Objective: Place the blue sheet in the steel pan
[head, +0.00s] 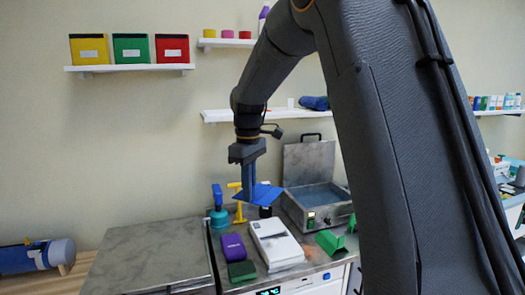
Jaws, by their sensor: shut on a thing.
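The sheet is in the air above the counter things, left of the pan. The steel pan (326,221) is a boxy steel bath on the counter, with its lid (309,160) raised at the back and a bluish inside. Its front has a small lit display. The fingertips are partly hard to make out against the sheet.
A white device (275,245), a purple box (234,247), a dark green box (241,270) and a green piece (330,242) lie in front. A teal-and-blue tool (219,213) stands left. The grey worktop (150,258) at left is clear. Shelves (130,68) hang on the wall.

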